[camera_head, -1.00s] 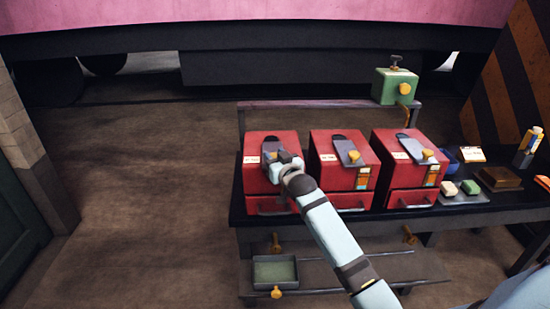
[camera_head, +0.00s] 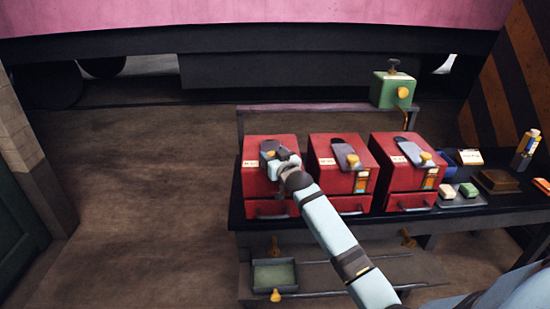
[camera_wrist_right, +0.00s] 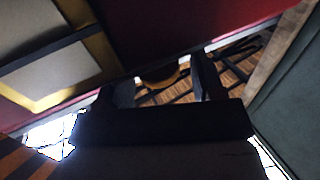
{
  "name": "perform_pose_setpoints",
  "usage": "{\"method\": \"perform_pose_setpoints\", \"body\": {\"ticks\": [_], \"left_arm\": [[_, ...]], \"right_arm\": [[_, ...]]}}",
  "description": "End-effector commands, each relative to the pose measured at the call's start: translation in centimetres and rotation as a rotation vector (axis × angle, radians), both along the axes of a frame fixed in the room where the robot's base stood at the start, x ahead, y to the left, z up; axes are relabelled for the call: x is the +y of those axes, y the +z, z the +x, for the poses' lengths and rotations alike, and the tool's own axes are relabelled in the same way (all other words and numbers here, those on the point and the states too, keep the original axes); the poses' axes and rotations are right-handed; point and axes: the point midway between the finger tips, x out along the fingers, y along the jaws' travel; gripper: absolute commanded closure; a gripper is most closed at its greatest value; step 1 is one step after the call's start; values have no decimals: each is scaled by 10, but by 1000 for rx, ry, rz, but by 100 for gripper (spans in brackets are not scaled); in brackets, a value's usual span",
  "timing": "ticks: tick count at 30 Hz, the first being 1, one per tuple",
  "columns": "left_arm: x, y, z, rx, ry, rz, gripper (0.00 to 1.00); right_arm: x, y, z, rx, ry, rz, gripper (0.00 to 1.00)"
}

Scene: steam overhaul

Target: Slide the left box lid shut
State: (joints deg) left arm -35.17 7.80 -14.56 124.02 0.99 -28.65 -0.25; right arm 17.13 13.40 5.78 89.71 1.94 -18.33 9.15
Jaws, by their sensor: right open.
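The left red box (camera_head: 257,180) stands at the left end of the dark bench. Its grey sliding lid (camera_head: 268,146) lies on the sloping top, with a yellow knob (camera_head: 271,154) on it. My right gripper (camera_head: 274,160) is at the knob, and its wrist hides the lower part of the lid. In the right wrist view the two dark fingers (camera_wrist_right: 160,88) stand apart with the yellow knob (camera_wrist_right: 160,74) between their tips. I cannot tell whether they touch it. My left gripper is not in view.
Two similar red boxes stand to the right, the middle one (camera_head: 327,178) and the right one (camera_head: 400,180). A green box (camera_head: 386,90) sits on the rail behind. A tray (camera_head: 258,284) lies on the lower shelf. The floor to the left is clear.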

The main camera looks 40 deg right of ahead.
Motion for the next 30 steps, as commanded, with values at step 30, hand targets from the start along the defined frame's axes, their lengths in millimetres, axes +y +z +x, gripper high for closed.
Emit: {"method": "perform_pose_setpoints", "body": {"ticks": [30], "left_arm": [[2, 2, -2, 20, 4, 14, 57]], "right_arm": [[22, 0, -136, 0, 0, 0, 38]]}}
